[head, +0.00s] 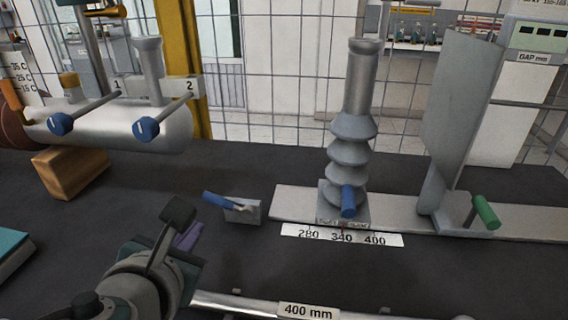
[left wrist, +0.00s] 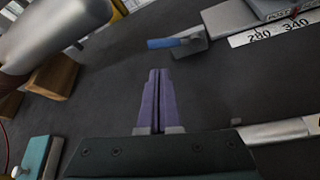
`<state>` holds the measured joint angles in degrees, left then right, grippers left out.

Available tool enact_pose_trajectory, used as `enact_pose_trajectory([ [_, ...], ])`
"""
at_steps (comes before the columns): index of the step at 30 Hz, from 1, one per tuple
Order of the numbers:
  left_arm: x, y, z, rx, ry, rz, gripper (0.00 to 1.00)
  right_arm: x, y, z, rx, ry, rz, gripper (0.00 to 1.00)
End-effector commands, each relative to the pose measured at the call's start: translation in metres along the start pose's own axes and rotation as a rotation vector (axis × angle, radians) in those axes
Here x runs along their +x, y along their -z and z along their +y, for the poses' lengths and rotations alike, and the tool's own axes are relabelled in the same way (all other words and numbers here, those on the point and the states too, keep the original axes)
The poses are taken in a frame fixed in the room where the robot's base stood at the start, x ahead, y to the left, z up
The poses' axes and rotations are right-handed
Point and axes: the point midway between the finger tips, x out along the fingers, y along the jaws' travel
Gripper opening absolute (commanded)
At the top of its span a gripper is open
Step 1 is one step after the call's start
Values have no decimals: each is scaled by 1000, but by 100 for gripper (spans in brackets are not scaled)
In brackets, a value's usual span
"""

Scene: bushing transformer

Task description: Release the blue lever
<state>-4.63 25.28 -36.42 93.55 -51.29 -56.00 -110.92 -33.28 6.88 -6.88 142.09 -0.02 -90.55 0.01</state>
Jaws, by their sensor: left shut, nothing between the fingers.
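A blue lever (head: 220,201) lies tilted across a small grey plate (head: 243,214) on the dark table, left of the measuring rail. In the left wrist view the lever (left wrist: 164,43) is beyond my fingertips, with a gap in the picture. A second blue handle (head: 348,201) stands upright at the foot of the ribbed grey bushing (head: 354,130). My left gripper (head: 188,236) is below and left of the first lever in the head view. Its purple fingers (left wrist: 158,74) are together and empty. My right gripper is not seen.
The grey rail (head: 400,210) carries the bushing and an upright plate (head: 458,110) with a green handle (head: 486,212). A metal bar (head: 250,304) crosses the front. A grey tank (head: 120,128) with blue knobs and a wooden block (head: 70,172) stand left.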

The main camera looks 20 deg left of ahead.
Motion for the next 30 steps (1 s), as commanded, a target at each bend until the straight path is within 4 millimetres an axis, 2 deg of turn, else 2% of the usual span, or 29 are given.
enact_pose_trajectory([
  [5, 15, 1, -1, -2, -2, -2, 0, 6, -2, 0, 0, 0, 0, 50],
  [12, 60, 2, -1, -3, -3, -1, 0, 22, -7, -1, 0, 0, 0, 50],
  [18, 89, 2, -1, -3, -2, -1, 0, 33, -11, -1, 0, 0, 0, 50],
  [23, 99, 1, 0, -3, -1, 0, 0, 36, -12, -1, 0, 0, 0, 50],
  [30, 100, 0, 0, -3, 0, 1, 0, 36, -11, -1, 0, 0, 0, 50],
])
